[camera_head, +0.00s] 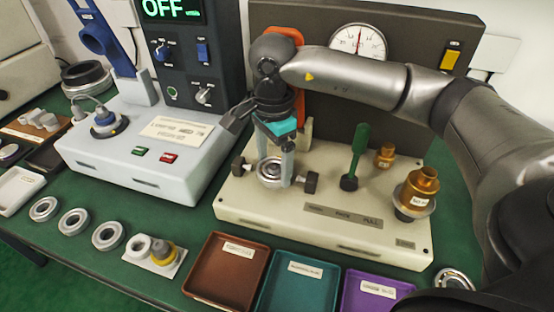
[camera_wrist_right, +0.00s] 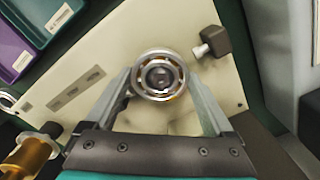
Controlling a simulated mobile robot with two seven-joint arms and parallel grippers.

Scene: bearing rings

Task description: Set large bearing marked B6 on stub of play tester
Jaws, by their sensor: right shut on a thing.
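My right gripper (camera_head: 273,178) is shut on a large bearing (camera_head: 269,171) over the front middle of the beige play tester (camera_head: 235,205). In the right wrist view the bearing (camera_wrist_right: 160,77) sits between the two fingertips (camera_wrist_right: 160,85), its ring and balls facing the camera. A dark round centre shows through its bore; I cannot tell whether this is the stub or how far the bearing is onto it. The B6 mark is not legible. My left gripper is not in view.
Black knobs (camera_head: 311,182) flank the bearing. A green lever (camera_head: 358,150) and brass stepped pieces (camera_head: 420,190) stand to the right. Brown (camera_head: 225,270), teal (camera_head: 300,288) and purple (camera_head: 375,295) trays lie in front. Loose bearings (camera_head: 107,236) lie at left; a grey machine (camera_head: 140,150) stands behind.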

